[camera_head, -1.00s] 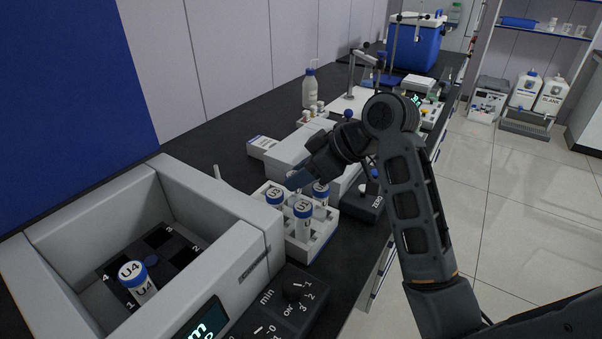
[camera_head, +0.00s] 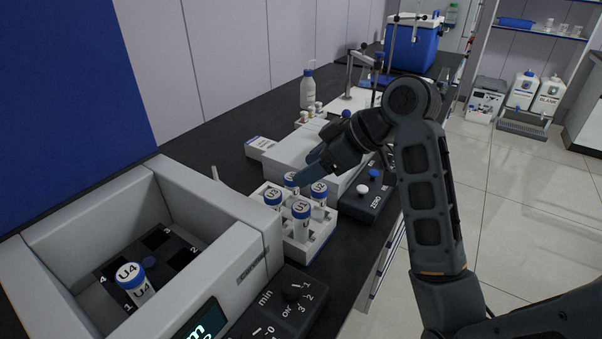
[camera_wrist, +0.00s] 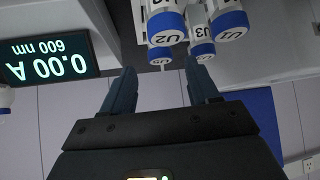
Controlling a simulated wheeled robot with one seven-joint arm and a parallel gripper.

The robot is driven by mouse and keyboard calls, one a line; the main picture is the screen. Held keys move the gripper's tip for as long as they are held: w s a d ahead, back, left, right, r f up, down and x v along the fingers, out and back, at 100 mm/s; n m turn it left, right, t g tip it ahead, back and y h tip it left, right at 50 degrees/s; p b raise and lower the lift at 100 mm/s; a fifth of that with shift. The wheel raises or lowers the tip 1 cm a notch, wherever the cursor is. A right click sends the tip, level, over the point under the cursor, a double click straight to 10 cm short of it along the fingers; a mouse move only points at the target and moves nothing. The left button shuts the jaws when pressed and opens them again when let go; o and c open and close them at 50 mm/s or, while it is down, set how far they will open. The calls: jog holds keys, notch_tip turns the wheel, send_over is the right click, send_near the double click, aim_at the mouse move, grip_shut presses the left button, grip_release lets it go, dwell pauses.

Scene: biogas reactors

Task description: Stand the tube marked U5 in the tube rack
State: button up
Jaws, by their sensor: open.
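The white tube rack (camera_head: 322,238) stands on the dark bench and holds several blue-capped tubes upright. I read U3 (camera_head: 272,196), U1 (camera_head: 301,218) and U2 (camera_head: 319,192) on them. My gripper (camera_head: 308,172) is just right of and above that tube. In the wrist view my gripper (camera_wrist: 163,88) is open, with nothing between its fingers, and the tubes' caps are beyond the fingertips.
A tube marked U4 (camera_head: 132,278) stands in the open grey bath (camera_head: 220,225) at left. A dark control box with knobs (camera_head: 368,195) lies right of the rack. A display reading 0.00 A (camera_wrist: 45,60) shows in the wrist view. A bottle (camera_head: 308,90) stands farther back.

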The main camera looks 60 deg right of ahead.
jog(key=p+v, duration=0.3)
jog(key=v, duration=0.5)
jog(key=shift+c, duration=0.2)
dwell(2.4)
